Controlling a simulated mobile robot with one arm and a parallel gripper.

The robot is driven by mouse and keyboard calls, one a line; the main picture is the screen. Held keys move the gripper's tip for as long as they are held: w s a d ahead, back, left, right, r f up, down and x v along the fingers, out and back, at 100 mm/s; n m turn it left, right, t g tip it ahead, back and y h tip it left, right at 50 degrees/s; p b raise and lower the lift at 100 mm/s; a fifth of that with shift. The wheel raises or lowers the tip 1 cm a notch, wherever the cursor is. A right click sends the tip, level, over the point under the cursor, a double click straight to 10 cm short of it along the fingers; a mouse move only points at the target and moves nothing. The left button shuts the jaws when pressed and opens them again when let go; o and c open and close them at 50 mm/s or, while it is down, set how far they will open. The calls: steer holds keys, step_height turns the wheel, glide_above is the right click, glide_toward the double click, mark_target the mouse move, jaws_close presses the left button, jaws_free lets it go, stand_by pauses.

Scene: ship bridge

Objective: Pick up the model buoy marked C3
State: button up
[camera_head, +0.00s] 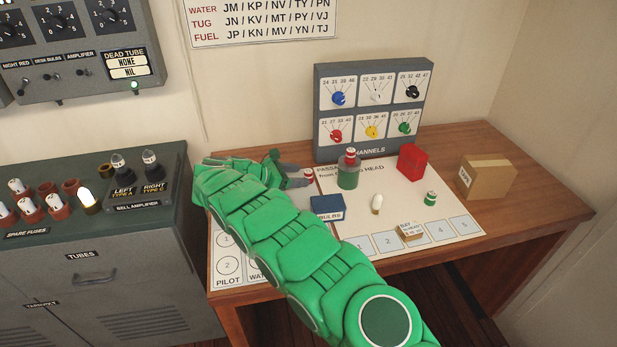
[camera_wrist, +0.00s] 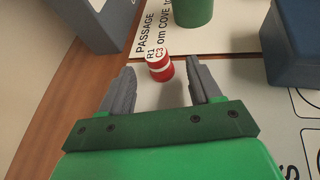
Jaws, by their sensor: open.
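The red-and-white model buoy with R1 and C3 lettering (camera_wrist: 159,69) stands on the desk beside the white passage sheet. It also shows in the head view (camera_head: 309,175), at the end of my gripper. My gripper (camera_wrist: 160,76) is open, with one grey finger on each side of the buoy near the fingertips. A gap shows on both sides of the buoy. My gripper (camera_head: 298,172) is low over the desk in the head view. A second red buoy-like piece (camera_head: 350,156) tops a green cylinder (camera_head: 347,177). A small green buoy-like piece (camera_head: 430,199) stands farther right.
The dark blue BULBS box (camera_head: 327,209) stands close to my gripper, and the grey CHANNELS panel (camera_head: 321,112) stands behind. A pale bulb (camera_head: 377,204), a red block (camera_head: 412,163) and a tan box (camera_head: 488,178) are to the right. The sheet's right part has free room.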

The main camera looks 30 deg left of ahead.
mark_target(305, 173)
steer(key=shift+r+x, duration=0.15)
steer(key=shift+x, duration=1)
steer(key=shift+r+x, duration=0.2)
steer(key=shift+x, duration=1)
steer(key=shift+w, duration=0.15)
steer(key=c, duration=1)
